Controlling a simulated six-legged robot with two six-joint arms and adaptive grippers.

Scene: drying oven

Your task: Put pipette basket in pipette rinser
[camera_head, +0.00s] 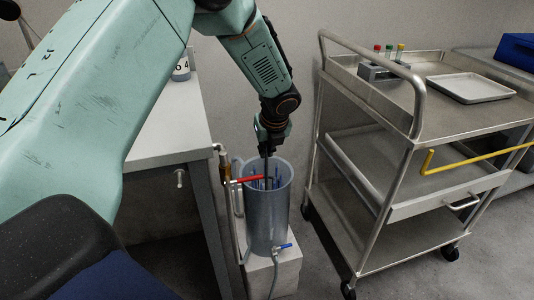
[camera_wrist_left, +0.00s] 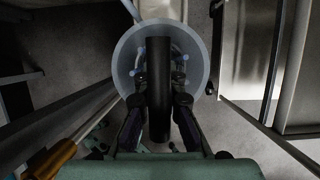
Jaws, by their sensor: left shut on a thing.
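The pipette rinser (camera_head: 267,225) is a tall grey translucent cylinder on a white block beside the bench. Its round rim (camera_wrist_left: 120,55) shows below the gripper in the left wrist view. The pipette basket, with bluish parts (camera_head: 258,184), shows inside the rinser's mouth; its lower part is hidden by the wall. My left gripper (camera_head: 268,157) points down over the mouth. In the left wrist view, its fingers (camera_wrist_left: 161,88) are shut on the basket's dark upright handle (camera_wrist_left: 159,55). How deep the basket sits cannot be told. My right gripper is not in view.
A red-handled tap (camera_head: 250,178) on a pipe stands at the rinser's left rim. A blue valve (camera_head: 284,247) and hose are at its base. A white bench (camera_head: 165,130) is left; a steel cart (camera_head: 440,115) with a yellow hooked rod (camera_head: 475,157) is right.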

